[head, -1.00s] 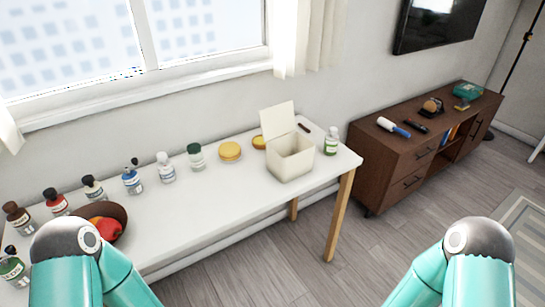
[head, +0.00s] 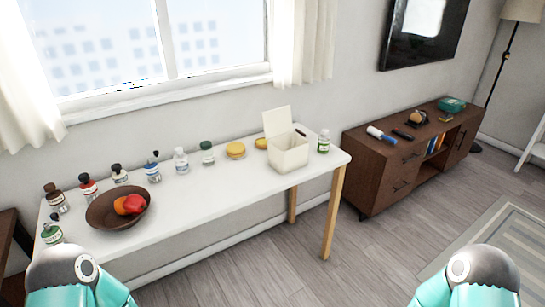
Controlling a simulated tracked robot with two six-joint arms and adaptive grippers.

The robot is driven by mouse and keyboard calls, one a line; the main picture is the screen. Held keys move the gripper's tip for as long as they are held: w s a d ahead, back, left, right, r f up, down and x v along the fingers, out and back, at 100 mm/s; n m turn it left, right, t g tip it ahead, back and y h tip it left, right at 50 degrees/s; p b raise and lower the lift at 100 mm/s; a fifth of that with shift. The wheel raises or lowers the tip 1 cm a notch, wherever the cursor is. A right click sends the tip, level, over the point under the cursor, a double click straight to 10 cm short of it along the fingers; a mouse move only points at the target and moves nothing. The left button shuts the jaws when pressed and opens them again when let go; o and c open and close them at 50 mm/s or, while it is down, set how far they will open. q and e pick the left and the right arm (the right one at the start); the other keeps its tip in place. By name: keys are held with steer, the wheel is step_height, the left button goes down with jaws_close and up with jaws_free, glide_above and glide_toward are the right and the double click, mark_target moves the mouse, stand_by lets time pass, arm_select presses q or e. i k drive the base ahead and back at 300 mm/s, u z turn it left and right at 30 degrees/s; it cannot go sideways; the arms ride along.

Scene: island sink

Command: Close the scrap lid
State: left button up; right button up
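A cream scrap bin (head: 289,155) stands near the right end of the white table. Its lid (head: 277,122) is open and stands upright at the left and back of the bin. My two arms show only as teal and grey links at the bottom left and bottom right of the head view. Neither gripper is in view. Both visible arm parts are well short of the bin.
The white table (head: 216,202) holds several bottles, a brown bowl (head: 103,210) with red fruit, and yellow round items left of the bin. A green-labelled bottle (head: 324,142) stands just right of it. A brown cabinet (head: 375,178) stands further right. Floor before the table is clear.

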mark_target(278, 121)
steer(key=z, duration=0.1)
steer(key=i, duration=0.85)
steer(key=z, duration=0.6)
steer(key=k, duration=1)
steer(key=u, duration=0.6)
steer(key=i, duration=1)
